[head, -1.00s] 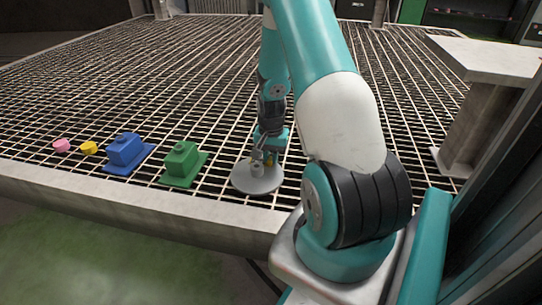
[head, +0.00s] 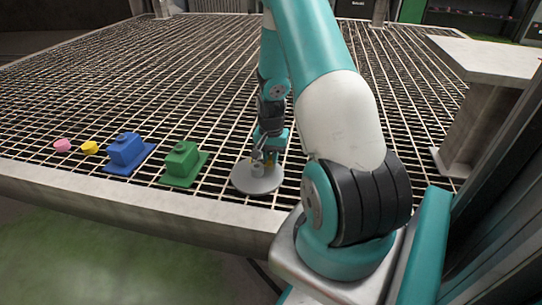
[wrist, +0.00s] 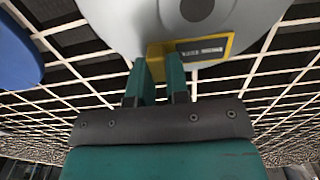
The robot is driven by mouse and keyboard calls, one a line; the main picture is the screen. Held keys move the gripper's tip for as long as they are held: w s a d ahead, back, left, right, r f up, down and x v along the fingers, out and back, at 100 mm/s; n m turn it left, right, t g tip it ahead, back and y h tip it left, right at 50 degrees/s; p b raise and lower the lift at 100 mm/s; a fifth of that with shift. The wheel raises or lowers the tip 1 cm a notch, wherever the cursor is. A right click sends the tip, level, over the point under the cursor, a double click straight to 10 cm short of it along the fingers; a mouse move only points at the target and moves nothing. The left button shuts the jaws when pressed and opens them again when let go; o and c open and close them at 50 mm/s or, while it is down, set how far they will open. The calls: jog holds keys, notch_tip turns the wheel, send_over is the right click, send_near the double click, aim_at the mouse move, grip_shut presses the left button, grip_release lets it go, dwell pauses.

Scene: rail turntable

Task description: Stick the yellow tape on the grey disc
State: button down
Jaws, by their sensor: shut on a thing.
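The grey disc (head: 258,183) lies on the grating near its front edge. It fills the top of the wrist view (wrist: 120,25), where a dark round spot shows. My gripper (wrist: 162,62) is shut on the yellow tape (wrist: 231,42), a small yellow piece with a dark lettered face. In the wrist view the tape overlaps the edge of the disc; I cannot tell whether they touch. In the head view my gripper (head: 264,158) is low over the disc, and the tape is mostly hidden there.
A green block (head: 182,164) stands left of the disc, then a blue block (head: 126,150), a yellow cup-like piece (head: 89,148) and a pink one (head: 62,145). The grating behind is clear. A concrete pillar (head: 478,120) stands at the right.

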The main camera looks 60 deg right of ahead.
jog(key=c, duration=1)
grip_release()
jog(key=shift+c, duration=0.2)
notch_tip(320, 180, up, 17)
jog(key=p, duration=0.7)
jog(key=shift+r, duration=0.2)
